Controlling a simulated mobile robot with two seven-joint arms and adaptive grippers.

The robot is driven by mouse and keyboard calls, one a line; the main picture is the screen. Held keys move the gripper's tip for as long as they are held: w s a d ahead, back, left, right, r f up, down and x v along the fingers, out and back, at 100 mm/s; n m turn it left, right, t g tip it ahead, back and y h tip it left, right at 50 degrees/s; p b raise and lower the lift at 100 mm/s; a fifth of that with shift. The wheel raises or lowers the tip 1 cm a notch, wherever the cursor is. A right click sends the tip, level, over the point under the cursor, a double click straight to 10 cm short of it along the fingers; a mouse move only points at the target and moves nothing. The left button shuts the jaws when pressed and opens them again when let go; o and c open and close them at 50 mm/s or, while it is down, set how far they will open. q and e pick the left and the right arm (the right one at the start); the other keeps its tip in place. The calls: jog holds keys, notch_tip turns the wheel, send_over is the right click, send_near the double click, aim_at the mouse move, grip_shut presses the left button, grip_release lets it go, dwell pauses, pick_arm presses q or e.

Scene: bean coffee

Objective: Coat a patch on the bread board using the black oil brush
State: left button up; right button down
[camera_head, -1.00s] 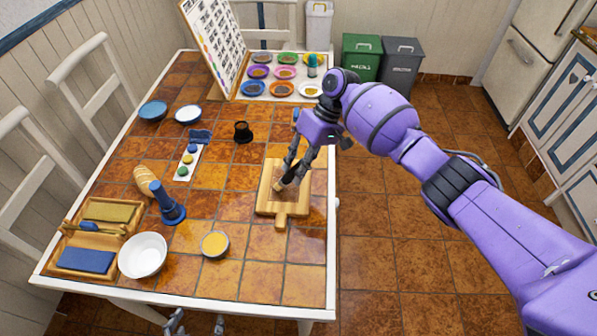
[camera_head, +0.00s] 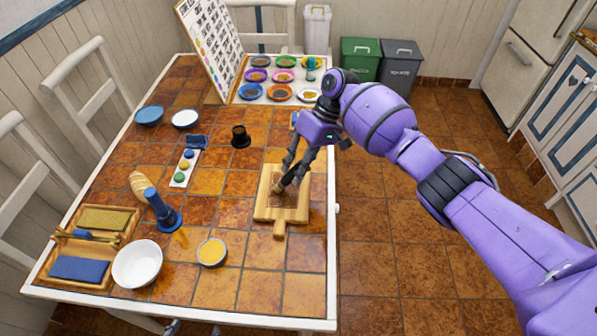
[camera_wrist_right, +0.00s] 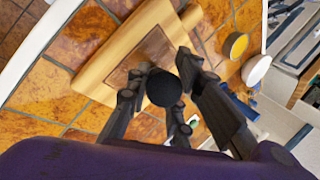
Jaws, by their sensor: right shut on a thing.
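The wooden bread board (camera_head: 264,209) lies near the table's right edge, its handle toward the front. A darker brown rectangular patch shows on its face, and it is clearer in the right wrist view (camera_wrist_right: 152,45). My right gripper (camera_head: 293,178) is over the board, shut on the black oil brush (camera_head: 284,184). The brush is tilted, with its pale tip low at the board; I cannot tell if it touches. In the right wrist view the brush's round black end (camera_wrist_right: 164,88) sits between the fingers. Only slivers of my left gripper (camera_head: 190,328) show at the bottom edge.
A yellow-filled bowl (camera_head: 211,252), a white bowl (camera_head: 137,264) and a blue-handled tool (camera_head: 163,211) stand left of the board. A black cup-like thing (camera_head: 241,136) stands behind it. Tiles around the board are mostly clear.

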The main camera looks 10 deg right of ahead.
jog(key=shift+w+d+f, duration=0.1)
jog(key=shift+w+f, duration=0.2)
jog(key=shift+f, duration=0.05)
jog(key=shift+w+d+b, duration=0.15)
jog(key=shift+w+b, duration=0.4)
pick_arm(q)
jog(key=shift+g, duration=0.5)
jog(key=f, duration=0.1)
jog(key=s+f, duration=0.2)
jog(key=f, duration=0.1)
jog(key=shift+s+d, duration=0.1)
jog(key=shift+d, duration=0.15)
pick_arm(e)
jog(key=shift+w+r, duration=0.1)
jog(key=shift+w, duration=0.2)
jog(key=shift+w+d+b, duration=0.25)
jog(key=shift+w+b, duration=0.5)
jog(key=shift+w, duration=0.05)
jog(key=shift+w+d+b, duration=0.15)
jog(key=shift+w+b, duration=0.6)
jog(key=shift+w, duration=0.35)
pick_arm(q)
jog(key=shift+g, duration=0.3)
jog(key=s+f, duration=0.2)
jog(key=f, duration=0.2)
jog(key=shift+s+a+f, duration=0.1)
jog(key=shift+s, duration=0.3)
pick_arm(e)
jog(key=shift+r, duration=0.1)
